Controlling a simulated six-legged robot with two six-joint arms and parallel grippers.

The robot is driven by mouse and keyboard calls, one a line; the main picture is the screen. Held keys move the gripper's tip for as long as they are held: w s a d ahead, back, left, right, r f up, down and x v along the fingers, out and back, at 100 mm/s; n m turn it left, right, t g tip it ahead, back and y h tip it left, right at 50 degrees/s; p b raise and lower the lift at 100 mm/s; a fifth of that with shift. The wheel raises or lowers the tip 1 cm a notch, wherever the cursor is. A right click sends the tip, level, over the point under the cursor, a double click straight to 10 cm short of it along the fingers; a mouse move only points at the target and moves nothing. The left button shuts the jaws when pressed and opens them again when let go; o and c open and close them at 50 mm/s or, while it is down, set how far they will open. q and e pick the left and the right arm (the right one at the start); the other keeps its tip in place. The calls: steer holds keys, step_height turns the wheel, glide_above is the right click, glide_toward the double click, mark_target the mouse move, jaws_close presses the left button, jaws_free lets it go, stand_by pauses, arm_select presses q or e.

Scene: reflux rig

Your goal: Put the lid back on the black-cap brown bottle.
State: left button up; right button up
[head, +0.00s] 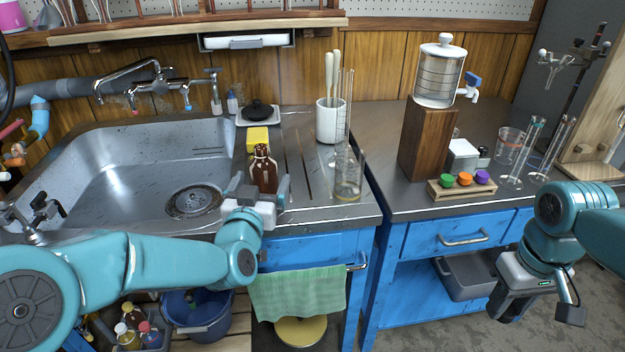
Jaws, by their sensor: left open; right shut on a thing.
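The brown bottle (264,169) stands upright near the sink's right edge, with no cap visible on its neck. My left gripper (258,187) is open just in front of the bottle. Its fingers are to either side of the lower part of the bottle, which the gripper partly hides. I cannot tell whether they touch it. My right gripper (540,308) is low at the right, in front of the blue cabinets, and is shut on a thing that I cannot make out. I see no loose lid that I can clearly tell as the bottle's.
A yellow box (257,138) is behind the bottle. A glass beaker (348,180) stands to its right, near a white mug (328,122). The sink (125,175) is at left. A wooden block (428,140) and a rack of coloured caps (462,187) are on the right counter.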

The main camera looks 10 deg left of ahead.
mark_target(264, 174)
arm_select(q)
steer(key=shift+w, duration=1.5)
arm_select(e)
steer(key=shift+f, duration=0.2)
arm_select(q)
steer(key=c, duration=1.2)
steer(key=shift+r, duration=0.15)
